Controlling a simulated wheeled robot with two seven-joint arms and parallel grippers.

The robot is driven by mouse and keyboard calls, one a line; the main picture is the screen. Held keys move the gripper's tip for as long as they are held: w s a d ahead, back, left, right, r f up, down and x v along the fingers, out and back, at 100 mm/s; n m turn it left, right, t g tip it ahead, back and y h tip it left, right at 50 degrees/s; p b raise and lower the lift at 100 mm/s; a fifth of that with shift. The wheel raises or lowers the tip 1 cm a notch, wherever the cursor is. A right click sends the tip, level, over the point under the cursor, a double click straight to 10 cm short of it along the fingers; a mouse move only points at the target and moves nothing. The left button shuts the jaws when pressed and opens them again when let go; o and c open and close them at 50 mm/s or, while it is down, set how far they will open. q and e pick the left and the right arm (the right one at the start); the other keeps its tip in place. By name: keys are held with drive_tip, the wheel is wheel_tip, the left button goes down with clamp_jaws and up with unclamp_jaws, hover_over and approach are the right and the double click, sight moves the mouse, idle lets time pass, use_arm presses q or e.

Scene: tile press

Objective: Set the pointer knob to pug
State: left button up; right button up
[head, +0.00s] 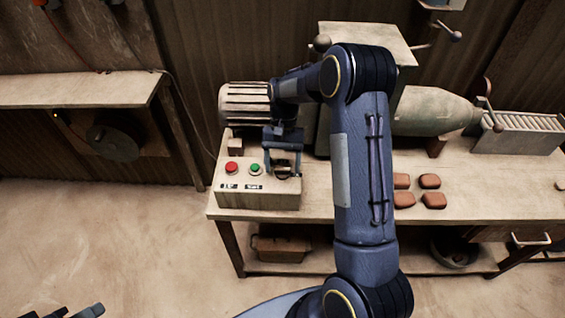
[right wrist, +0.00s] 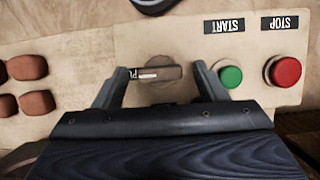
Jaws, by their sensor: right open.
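The pointer knob (right wrist: 155,73) is a dark bar with a white mark on a round base, set in the pale control panel (right wrist: 190,45). In the right wrist view it lies crosswise. Beside its left end is a partly covered label whose letters look like "PU"; the rest is hidden. My right gripper (right wrist: 158,86) is open, one finger beyond each end of the knob, with gaps showing. In the head view my right gripper (head: 283,168) is over the panel's right part and mostly hides the knob. Dark parts at the bottom left look like my left gripper (head: 84,312).
A green START button (right wrist: 230,76) and a red STOP button (right wrist: 286,71) sit close beside the right finger. Several reddish-brown tiles (head: 430,181) lie on the bench (head: 480,200). A ribbed motor (head: 245,100) stands behind the panel.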

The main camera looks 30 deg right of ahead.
drive_tip(key=v, duration=0.7)
drive_tip(key=shift+r, duration=0.35)
drive_tip(key=shift+d, duration=0.1)
